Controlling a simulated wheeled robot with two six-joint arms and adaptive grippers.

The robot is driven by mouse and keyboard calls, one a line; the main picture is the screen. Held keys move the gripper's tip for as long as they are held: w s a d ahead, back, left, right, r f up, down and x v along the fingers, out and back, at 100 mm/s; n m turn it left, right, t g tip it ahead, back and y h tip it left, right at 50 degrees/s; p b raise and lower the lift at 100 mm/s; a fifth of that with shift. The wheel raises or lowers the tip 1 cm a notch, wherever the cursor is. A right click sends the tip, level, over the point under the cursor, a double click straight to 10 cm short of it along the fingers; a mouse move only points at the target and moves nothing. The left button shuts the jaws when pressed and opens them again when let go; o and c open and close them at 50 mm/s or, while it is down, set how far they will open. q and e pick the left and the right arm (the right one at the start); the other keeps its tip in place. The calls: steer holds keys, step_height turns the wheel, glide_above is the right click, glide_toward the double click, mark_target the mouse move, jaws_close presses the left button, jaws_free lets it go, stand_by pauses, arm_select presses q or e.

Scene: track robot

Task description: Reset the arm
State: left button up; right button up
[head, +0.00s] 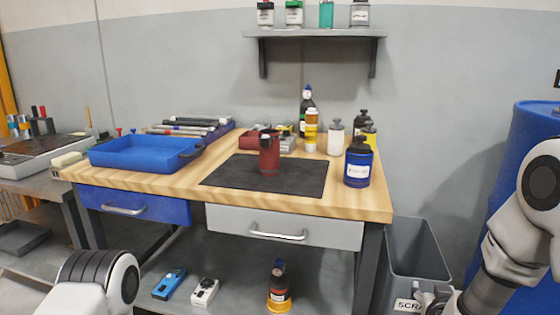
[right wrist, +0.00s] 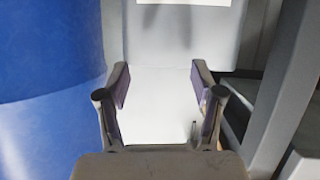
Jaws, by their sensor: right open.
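My right arm (head: 515,235) comes in at the right edge of the head view, and its gripper (head: 432,299) is low at the bottom edge, beside the grey bin's label. The right wrist view shows the two fingers of this gripper (right wrist: 158,82) spread apart with nothing held between them. Behind them is the pale wall of the grey bin (right wrist: 180,40). Part of my left arm (head: 95,285) shows at the bottom left of the head view; its gripper is out of view.
A wooden workbench (head: 370,200) holds a blue tray (head: 140,153), a black mat (head: 230,182), a dark red container (head: 269,155) and several bottles. A grey scrap bin (head: 420,250) and a blue barrel (head: 525,125) stand at the right. The barrel (right wrist: 50,60) is close left of the gripper.

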steer(key=s+a+f+n+g+y, duration=0.1)
steer(key=s+a+f+g+y, duration=0.15)
steer(key=s+f, duration=0.6)
steer(key=s+a+f+n+g+y, duration=0.1)
steer(key=s+a+f+g, duration=0.4)
steer(key=f, duration=0.6)
steer(key=s+a+f+n+g+y+p, duration=0.1)
steer(key=s+f+g, duration=0.25)
steer(key=s, duration=0.75)
steer(key=s+a+f+g+y, duration=0.15)
steer(key=s+f, duration=0.25)
steer(key=s, duration=0.6)
step_height(320, 180, up, 28)
steer(key=h+p, duration=0.1)
steer(key=p, duration=2.7)
step_height(320, 180, down, 18)
steer(key=b, duration=1.8)
steer(key=shift+w+d+f+b, duration=0.15)
steer(key=shift+w+d+b, duration=0.05)
steer(key=shift+d+b, duration=0.1)
